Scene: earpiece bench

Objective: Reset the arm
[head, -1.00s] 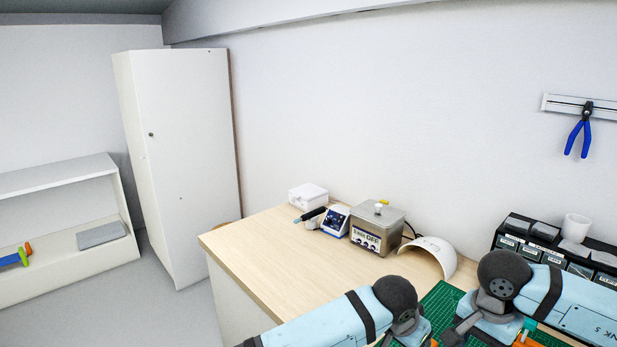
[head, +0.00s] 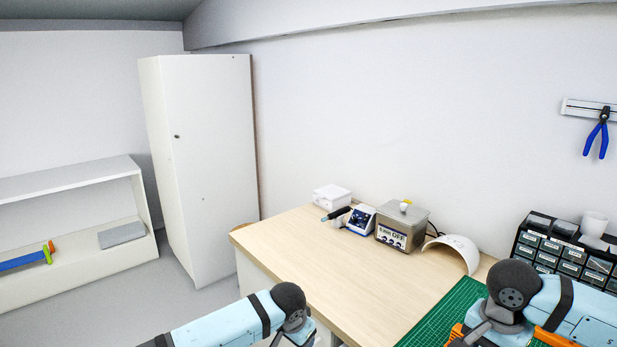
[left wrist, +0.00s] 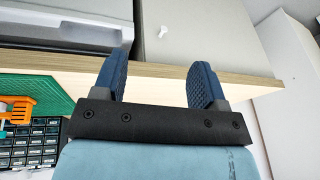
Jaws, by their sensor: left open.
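My left arm (head: 225,322) comes in from the bottom of the head view, at the bench's near left corner; its gripper is cut off or hidden there. In the left wrist view my left gripper (left wrist: 158,72) shows two dark blue ridged fingers spread wide with nothing between them. The fingers are by the wooden edge of the bench (left wrist: 150,84). My right arm (head: 570,305) is bent over the green mat (head: 445,318) at the lower right of the head view. Its fingers cannot be seen.
On the bench (head: 340,270) stand a white box (head: 331,196), a small blue-and-white device (head: 361,219), a grey metal box (head: 402,228) and a white curved shell (head: 456,250). Small drawers (head: 565,255) stand at the right. Orange parts (left wrist: 18,108) lie on the mat. The bench's left part is clear.

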